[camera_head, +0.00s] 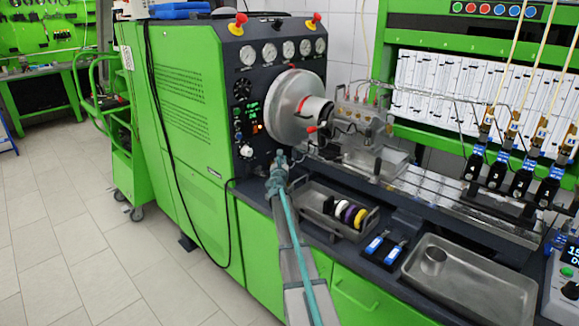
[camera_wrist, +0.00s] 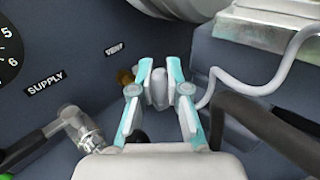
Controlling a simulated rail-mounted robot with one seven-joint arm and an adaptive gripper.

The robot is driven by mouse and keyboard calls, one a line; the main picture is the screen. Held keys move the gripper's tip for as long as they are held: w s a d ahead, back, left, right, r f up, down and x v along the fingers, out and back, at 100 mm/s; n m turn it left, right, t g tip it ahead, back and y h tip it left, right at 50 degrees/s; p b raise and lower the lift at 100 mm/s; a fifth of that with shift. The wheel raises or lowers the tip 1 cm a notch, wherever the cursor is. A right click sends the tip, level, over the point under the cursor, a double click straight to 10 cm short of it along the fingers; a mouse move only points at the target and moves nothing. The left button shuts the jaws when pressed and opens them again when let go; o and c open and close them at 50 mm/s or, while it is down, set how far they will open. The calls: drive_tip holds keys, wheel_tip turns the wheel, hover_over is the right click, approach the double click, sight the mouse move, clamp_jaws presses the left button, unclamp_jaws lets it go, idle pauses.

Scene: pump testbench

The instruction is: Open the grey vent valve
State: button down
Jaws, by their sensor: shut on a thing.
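The grey vent valve handle (camera_wrist: 158,88) shows in the wrist view between the fingertips, below and right of the small "VENT" label (camera_wrist: 115,49) on the dark panel. My gripper (camera_wrist: 159,76) is shut on this handle, with one teal-edged finger on each side. A brass-coloured fitting (camera_wrist: 125,76) shows just left of the left finger. In the head view my gripper (camera_head: 279,162) is at the lower front of the dark gauge panel, and it hides the valve there. The handle's base is hidden behind the fingers.
A supply valve (camera_wrist: 78,128) with a dark handle is left of my gripper in the wrist view. A grey hose (camera_wrist: 262,88) and thick black hose (camera_wrist: 265,132) run at right. The round chuck (camera_head: 293,105) and parts tray (camera_head: 315,205) are close by in the head view.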

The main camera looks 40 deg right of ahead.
drive_tip(key=c, duration=1.1)
unclamp_jaws()
drive_tip(key=shift+c, duration=0.2)
drive_tip(key=v, duration=1.2)
drive_tip(key=shift+a, duration=0.1)
